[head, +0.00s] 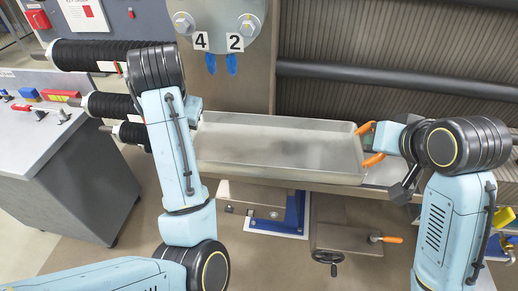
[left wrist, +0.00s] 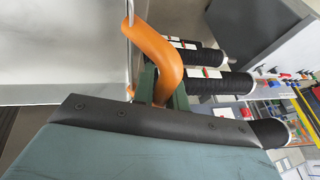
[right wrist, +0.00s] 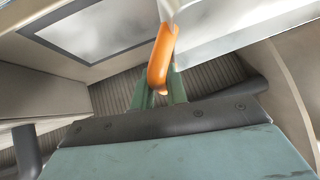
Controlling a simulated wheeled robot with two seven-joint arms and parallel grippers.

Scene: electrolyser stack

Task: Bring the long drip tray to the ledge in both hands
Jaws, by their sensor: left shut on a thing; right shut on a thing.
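The long drip tray (head: 275,146) is a shallow grey metal pan with a raised rim, held roughly level in front of the ledge (head: 330,187). Orange handles (head: 374,160) show at its right end. My right gripper (right wrist: 160,95) is shut on the right orange handle (right wrist: 161,58). My left gripper (left wrist: 158,98) is shut on the left orange handle (left wrist: 155,58); in the head view my left arm hides that handle. The tray's wall (left wrist: 60,60) shows at the left of the left wrist view. I cannot tell whether the tray touches the ledge.
A panel with labels 4 and 2 (head: 219,42) stands behind the tray. Several black ribbed cylinders (head: 95,55) jut out at left above a grey bench (head: 60,160). A dark pipe (head: 390,80) crosses the back right. An orange-handled crank (head: 386,239) sits below the ledge.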

